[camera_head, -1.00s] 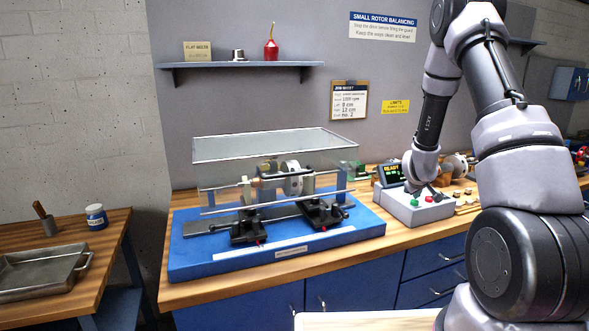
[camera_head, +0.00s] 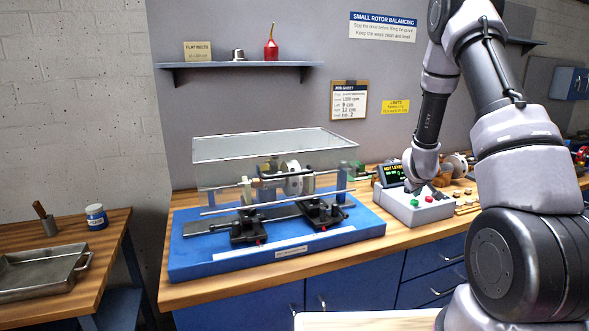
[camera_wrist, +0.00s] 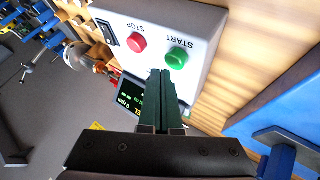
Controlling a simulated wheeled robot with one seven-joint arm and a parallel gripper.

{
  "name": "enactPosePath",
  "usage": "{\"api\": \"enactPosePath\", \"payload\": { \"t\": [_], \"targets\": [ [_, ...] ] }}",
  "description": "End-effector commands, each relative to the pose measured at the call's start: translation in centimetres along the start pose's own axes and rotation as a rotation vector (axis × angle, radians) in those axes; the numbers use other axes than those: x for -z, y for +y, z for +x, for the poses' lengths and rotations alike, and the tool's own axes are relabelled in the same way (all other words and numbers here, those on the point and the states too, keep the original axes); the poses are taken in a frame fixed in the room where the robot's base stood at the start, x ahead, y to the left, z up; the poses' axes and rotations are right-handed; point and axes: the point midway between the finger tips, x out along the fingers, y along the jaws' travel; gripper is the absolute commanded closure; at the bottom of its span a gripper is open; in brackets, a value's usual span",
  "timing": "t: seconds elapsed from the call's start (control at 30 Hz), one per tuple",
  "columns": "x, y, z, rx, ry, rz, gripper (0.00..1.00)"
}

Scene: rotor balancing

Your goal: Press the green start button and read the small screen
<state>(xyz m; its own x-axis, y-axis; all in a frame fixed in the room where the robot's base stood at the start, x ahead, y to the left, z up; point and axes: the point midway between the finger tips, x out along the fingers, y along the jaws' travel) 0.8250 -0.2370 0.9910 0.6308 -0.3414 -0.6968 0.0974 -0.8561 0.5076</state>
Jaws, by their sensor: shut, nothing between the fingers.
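The green start button (camera_head: 414,202) sits on the light grey control box (camera_head: 420,214). In the wrist view the green button (camera_wrist: 177,58) is marked START, with the red stop button (camera_wrist: 137,42) beside it. My gripper (camera_wrist: 161,74) is shut and empty, its fingertips just beside the green button in that view; I cannot tell whether they touch it. The small screen (camera_head: 392,170) shows yellow text that appears to read "NOT LEVEL", with smaller green lines below. In the wrist view the screen (camera_wrist: 130,98) is partly hidden by my fingers; "0 rpm" shows.
The balancing machine on its blue base (camera_head: 190,262) stands left of the box, under a clear guard (camera_head: 225,150). A black rocker switch (camera_wrist: 107,36) is on the box. A job sheet (camera_head: 348,100) hangs on the wall. Small parts lie right of the box.

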Motion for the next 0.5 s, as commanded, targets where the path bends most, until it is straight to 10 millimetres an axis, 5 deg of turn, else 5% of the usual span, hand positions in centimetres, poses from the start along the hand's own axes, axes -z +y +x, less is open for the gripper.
{"api": "enactPosePath", "payload": {
  "t": [0.5],
  "targets": [
    [0.69, 0.64, -0.89, -0.001, 0.002, 0.000, 1.00]
  ]
}}
